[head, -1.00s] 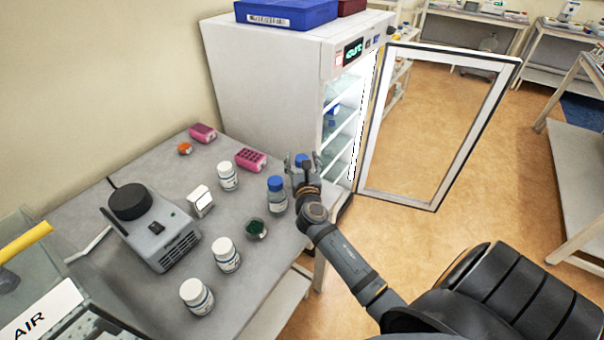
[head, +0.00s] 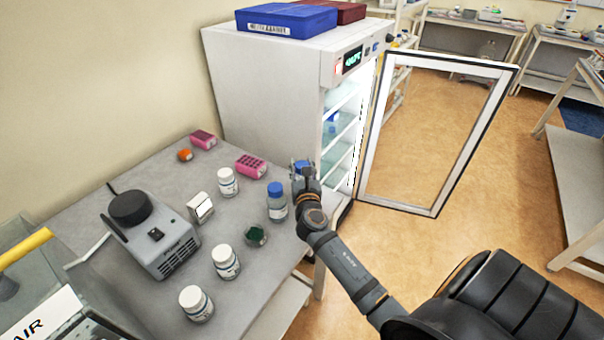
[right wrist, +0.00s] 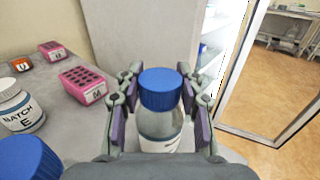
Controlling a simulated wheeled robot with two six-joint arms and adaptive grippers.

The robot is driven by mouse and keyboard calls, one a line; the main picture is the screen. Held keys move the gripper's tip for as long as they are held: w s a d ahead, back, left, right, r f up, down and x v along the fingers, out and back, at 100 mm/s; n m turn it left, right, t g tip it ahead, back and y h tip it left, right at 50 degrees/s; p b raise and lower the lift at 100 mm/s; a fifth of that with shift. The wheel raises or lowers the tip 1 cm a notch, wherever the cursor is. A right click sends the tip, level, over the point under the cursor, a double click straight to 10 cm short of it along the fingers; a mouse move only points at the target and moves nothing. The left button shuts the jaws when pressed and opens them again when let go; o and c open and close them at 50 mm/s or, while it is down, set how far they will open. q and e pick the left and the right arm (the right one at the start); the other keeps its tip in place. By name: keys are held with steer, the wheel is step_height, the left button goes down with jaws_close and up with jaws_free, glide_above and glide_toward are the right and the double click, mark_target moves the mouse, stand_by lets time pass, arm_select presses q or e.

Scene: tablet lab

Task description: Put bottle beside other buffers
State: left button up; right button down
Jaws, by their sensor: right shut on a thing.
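My right gripper (head: 302,172) is at the table's right edge, in front of the open fridge (head: 290,90). In the right wrist view the gripper (right wrist: 160,110) is shut on a blue-capped clear bottle (right wrist: 161,92), held upright between its fingers. In the head view the arm mostly hides this bottle, with its blue cap (head: 301,166) showing. Another blue-capped bottle (head: 277,205) stands on the table to the left of the gripper. Inside the fridge, blue-capped bottles (head: 330,127) stand on a lit shelf. My left gripper is out of view.
The glass fridge door (head: 432,135) stands wide open to the right. On the table (head: 165,167) are several white-capped jars (head: 228,182), a grey device (head: 150,235), pink racks (head: 251,165) and a small dish of green material (head: 256,236). Blue and dark red boxes (head: 285,18) sit on the fridge.

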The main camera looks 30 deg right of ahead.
step_height(320, 180, up, 9)
steer(key=p, duration=0.2)
steer(key=shift+r+p, duration=0.2)
steer(key=shift+p, duration=0.2)
arm_select(q)
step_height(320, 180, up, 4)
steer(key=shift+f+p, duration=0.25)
steer(key=shift+p, duration=0.05)
arm_select(e)
step_height(320, 180, up, 19)
steer(key=shift+f, duration=0.15)
